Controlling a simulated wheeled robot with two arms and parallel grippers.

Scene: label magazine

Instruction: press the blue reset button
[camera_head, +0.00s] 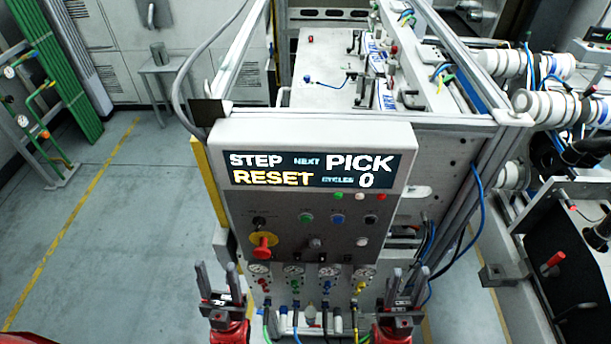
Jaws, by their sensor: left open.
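The display (311,170) above reads STEP, PICK, RESET and a cycle count of 0. My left gripper (215,268) is open and empty, below and left of the button, in front of the panel's lower left. My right gripper (409,272) looks open and empty, below and right of the button. Neither gripper touches the button, and nothing covers it.
A red emergency stop (264,243) on a yellow plate sticks out at the panel's left. Several gauges (326,271) with hoses line its lower part. Small indicator lights (360,196) sit under the display. The floor at left is open.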

